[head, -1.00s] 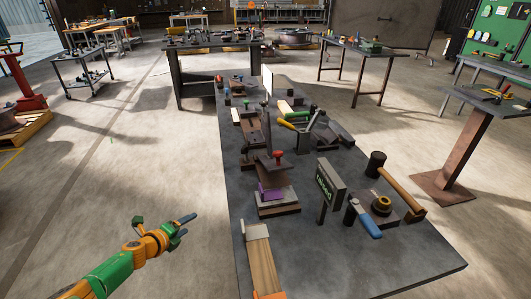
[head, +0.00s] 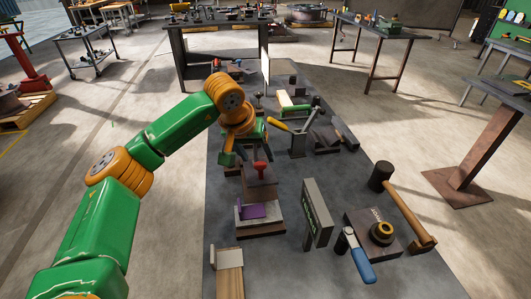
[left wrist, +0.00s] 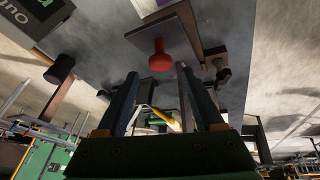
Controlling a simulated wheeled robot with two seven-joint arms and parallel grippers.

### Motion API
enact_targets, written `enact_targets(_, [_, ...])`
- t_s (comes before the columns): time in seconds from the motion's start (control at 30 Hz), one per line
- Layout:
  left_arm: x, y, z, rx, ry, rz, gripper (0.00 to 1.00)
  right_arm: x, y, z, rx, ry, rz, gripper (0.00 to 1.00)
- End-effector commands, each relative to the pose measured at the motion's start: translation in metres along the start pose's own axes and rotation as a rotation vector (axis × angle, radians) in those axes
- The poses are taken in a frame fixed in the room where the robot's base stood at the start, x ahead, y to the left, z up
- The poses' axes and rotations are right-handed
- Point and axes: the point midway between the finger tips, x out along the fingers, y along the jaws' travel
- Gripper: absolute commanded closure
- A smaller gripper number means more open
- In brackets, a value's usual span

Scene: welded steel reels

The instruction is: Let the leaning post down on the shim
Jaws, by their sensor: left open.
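The post shows as a brown, tilted plate-like piece (head: 258,188) with a red knob (head: 262,168) on top, near the table's middle. The purple shim (head: 252,211) lies below its front edge, on a grey block over a brown base. I cannot tell whether post and shim touch. My left gripper (head: 243,150) is just behind and above the knob, open and empty. In the left wrist view the red knob (left wrist: 160,57) stands beyond the two spread fingers (left wrist: 162,105), apart from them. My left arm hides things behind the post. My right gripper is not in view.
A small sign block (head: 317,212) stands right of the post. Farther right are a blue-handled tool (head: 360,258), a plate with a brass ring (head: 382,232) and a hammer (head: 408,212). Bare tabletop (head: 285,270) lies in front.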

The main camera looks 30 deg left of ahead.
Motion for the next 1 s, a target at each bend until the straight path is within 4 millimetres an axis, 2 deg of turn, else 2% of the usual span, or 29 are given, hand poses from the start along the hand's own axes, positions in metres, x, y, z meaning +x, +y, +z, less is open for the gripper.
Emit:
enact_targets(0.1, [0.021, 0.001, -0.001, -0.002, -0.007, 0.000, 0.31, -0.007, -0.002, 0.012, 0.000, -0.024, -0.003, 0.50])
enact_targets(0.2, [0.033, 0.001, -0.001, -0.003, -0.005, 0.001, 0.31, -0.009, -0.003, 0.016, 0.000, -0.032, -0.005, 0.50])
enact_targets(0.47, [0.037, 0.001, -0.001, -0.004, -0.003, 0.002, 0.31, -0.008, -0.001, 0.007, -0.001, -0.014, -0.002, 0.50])
enact_targets(0.7, [0.037, 0.001, -0.001, -0.004, -0.003, 0.002, 0.96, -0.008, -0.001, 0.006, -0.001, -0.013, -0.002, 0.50])
enact_targets(0.73, [0.037, 0.001, -0.001, -0.004, -0.003, 0.002, 1.00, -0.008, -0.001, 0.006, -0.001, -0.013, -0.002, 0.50])
enact_targets(1.0, [0.037, 0.001, -0.001, -0.005, -0.003, 0.002, 1.00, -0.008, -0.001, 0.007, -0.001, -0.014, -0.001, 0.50])
